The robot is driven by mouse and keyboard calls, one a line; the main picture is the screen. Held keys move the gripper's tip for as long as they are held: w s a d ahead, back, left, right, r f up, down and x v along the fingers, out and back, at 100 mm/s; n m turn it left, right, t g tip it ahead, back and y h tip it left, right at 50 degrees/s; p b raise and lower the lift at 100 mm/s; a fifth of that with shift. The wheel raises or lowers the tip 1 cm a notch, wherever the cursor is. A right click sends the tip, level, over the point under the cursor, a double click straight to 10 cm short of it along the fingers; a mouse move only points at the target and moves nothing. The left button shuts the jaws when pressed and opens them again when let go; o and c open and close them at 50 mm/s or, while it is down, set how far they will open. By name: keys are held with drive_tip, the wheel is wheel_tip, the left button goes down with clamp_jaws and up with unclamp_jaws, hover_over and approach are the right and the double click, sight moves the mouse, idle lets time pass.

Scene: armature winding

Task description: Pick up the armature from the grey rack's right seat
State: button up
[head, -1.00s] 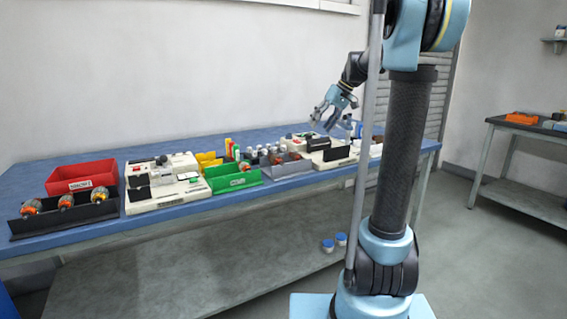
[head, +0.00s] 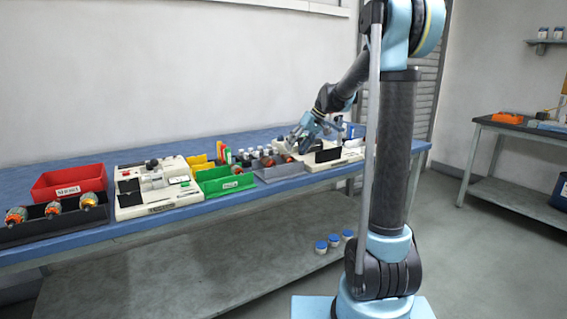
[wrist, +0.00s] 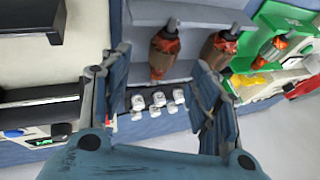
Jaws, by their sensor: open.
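The grey rack (head: 284,174) stands on the blue bench just right of the green bin. It also shows at the top of the wrist view (wrist: 190,14), turned around, holding two orange-brown armatures. The armature in the head view's right seat (head: 289,158) is the left one in the wrist view (wrist: 164,52). The other armature (wrist: 218,48) sits to its right there. My gripper (head: 296,140) is open and empty, low over the rack's right end. In the wrist view its fingers (wrist: 160,58) lie on either side of the right-seat armature; contact cannot be told.
A white machine (head: 325,158) stands close right of the rack. The green bin (head: 228,183) is on its left, with another orange-ended part (wrist: 274,50) inside. Several white-capped bottles (wrist: 158,98) stand behind the rack. A black rack (head: 30,234) with armatures is far left.

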sight(290, 156)
drive_tip(key=shift+x, duration=2.85)
drive_tip(key=shift+s+a, duration=0.1)
drive_tip(key=shift+s, duration=0.1)
drive_tip(key=c, duration=1.3)
